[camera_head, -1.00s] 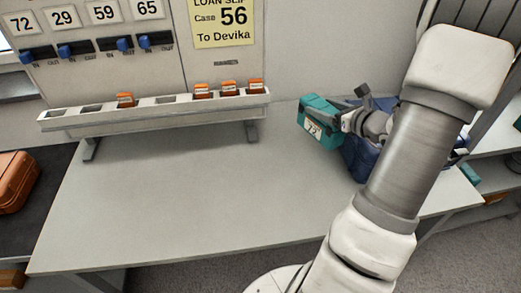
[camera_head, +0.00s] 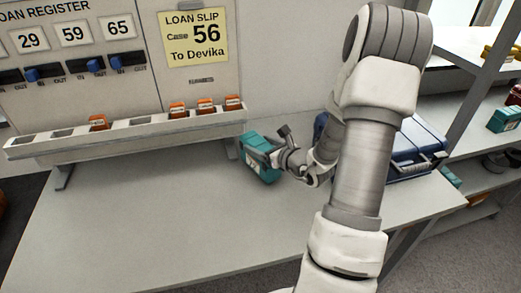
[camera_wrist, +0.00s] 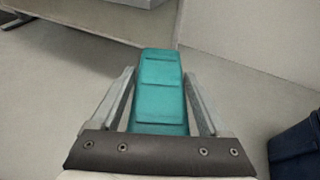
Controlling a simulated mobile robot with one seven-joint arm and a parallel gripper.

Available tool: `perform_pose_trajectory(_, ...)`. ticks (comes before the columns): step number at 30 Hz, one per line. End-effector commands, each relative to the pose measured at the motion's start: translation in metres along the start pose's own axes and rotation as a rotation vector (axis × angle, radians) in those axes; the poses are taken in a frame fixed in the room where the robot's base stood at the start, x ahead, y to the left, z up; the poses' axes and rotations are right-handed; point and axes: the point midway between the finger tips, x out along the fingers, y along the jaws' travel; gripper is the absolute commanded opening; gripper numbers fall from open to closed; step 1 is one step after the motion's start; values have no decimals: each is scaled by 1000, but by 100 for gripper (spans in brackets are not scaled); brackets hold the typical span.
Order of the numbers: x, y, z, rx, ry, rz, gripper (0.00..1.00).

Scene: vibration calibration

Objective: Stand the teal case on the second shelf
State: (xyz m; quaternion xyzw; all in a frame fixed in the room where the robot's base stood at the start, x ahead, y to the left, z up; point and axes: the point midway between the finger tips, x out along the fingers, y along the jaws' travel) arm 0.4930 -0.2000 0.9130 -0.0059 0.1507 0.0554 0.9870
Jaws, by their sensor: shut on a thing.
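The teal case (camera_head: 258,158) is held by my gripper (camera_head: 274,157) above or at the table, near the right end of the slotted rack. Its front bears a white label, too small to read now. In the wrist view the teal case (camera_wrist: 160,92) lies between the two fingers of my gripper (camera_wrist: 160,105), which are shut on its sides. I cannot tell whether the case touches the table.
A dark blue case (camera_head: 418,145) lies on the table (camera_head: 150,225) behind my arm; it also shows in the wrist view (camera_wrist: 298,148). The rack (camera_head: 140,130) holds several orange tags. A shelf post (camera_head: 478,75) rises at the right. The table's front left is clear.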

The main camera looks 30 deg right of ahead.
Motion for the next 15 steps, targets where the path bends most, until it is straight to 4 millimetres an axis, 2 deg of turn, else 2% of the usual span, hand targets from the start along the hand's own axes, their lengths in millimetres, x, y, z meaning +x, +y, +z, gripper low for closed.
perform_pose_trajectory(3, 4, 0, -13, 0, -4, 0, 0)
perform_pose_trajectory(14, 6, 0, -16, -3, -4, 0, 0)
perform_pose_trajectory(15, 6, 0, -18, -1, -1, 0, 80)
